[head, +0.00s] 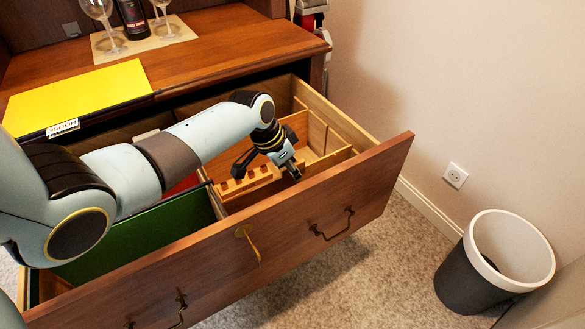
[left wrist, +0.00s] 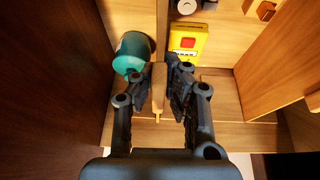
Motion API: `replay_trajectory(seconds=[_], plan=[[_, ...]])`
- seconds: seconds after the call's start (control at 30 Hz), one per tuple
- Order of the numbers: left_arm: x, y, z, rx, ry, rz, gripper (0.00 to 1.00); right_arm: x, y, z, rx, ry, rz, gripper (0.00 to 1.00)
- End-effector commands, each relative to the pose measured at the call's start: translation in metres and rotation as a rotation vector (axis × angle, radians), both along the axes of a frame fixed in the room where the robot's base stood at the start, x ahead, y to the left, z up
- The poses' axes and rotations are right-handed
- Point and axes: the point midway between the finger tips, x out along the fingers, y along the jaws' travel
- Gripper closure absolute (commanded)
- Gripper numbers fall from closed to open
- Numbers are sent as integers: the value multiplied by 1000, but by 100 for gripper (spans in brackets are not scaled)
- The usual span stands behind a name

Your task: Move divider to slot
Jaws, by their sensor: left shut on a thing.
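The wide drawer (head: 345,205) is pulled open below the wooden top. My left gripper (head: 265,166) reaches down into its right half. In the left wrist view its fingers (left wrist: 166,78) are closed on a thin light-wood piece, seen edge-on, which looks like the divider (left wrist: 158,88). How far down the divider reaches is hard to tell. A light-wood strip with several notches (head: 245,183) lies across the drawer just below the gripper in the head view. Light-wood partitions (head: 325,160) stand to its right. My right gripper does not show.
In the left wrist view a teal cylinder (left wrist: 132,52) and a yellow box (left wrist: 187,42) lie close beyond the fingers. A green panel (head: 145,237) fills the drawer's left part. A yellow sheet (head: 75,97), glasses and a bottle (head: 133,18) are on top. A bin (head: 478,274) stands right.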

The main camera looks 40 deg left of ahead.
Motion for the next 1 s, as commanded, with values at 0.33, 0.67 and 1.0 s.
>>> replay_trajectory(seconds=[0.33, 0.67, 1.0], plan=[[1, 0, -7, 0, -2, 0, 88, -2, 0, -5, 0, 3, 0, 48], [0, 0, -8, 0, -1, 0, 67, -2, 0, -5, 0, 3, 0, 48], [0, 0, -8, 0, 0, 0, 51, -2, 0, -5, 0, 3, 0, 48]])
